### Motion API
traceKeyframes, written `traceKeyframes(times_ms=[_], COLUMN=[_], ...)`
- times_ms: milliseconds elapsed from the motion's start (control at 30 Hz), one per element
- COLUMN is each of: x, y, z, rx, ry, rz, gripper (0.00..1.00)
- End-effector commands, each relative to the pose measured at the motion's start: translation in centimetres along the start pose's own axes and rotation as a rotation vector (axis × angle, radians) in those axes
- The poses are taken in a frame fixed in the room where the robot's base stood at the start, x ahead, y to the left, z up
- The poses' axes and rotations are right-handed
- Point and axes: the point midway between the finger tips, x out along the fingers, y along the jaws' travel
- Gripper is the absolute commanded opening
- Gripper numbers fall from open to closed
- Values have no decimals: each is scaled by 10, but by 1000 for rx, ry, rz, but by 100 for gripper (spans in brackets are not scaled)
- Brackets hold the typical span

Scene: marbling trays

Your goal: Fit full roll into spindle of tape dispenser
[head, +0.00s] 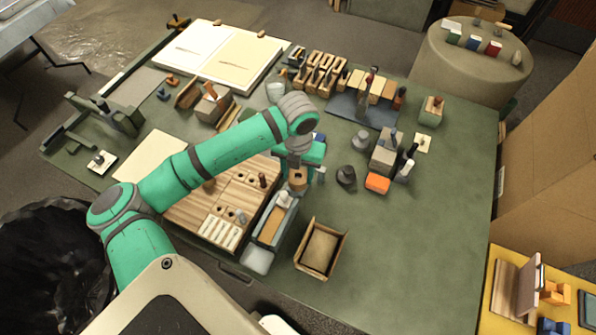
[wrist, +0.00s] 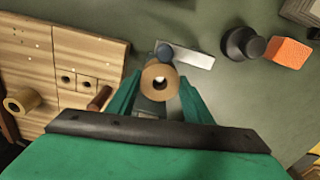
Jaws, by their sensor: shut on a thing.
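My gripper (wrist: 160,88) is shut on a tan-brown full roll (wrist: 159,82), whose centre hole faces the wrist camera. In the head view, the roll (head: 298,181) hangs under my gripper (head: 299,170), just above and beyond the far end of a long blue-grey holder that looks like the tape dispenser (head: 268,240). A pale, spindle-like piece (head: 284,200) stands near that far end. The roll appears apart from it, but the exact gap cannot be told. In the wrist view my gripper and the roll cover most of the dispenser.
A wooden board (head: 190,213) with holes, pegs and another roll (wrist: 22,100) lies left. An open box (head: 341,262) stands right of the dispenser. A dark round weight (head: 346,177) and an orange block (head: 377,183) sit further right.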

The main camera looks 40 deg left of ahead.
Motion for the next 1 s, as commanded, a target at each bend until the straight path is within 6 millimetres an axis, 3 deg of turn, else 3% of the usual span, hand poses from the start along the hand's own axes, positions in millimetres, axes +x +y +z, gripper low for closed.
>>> traceKeyframes(times_ms=[1000], x=[22], y=[0], z=[0], rx=[0], ry=[1], rz=[0], gripper=[23])
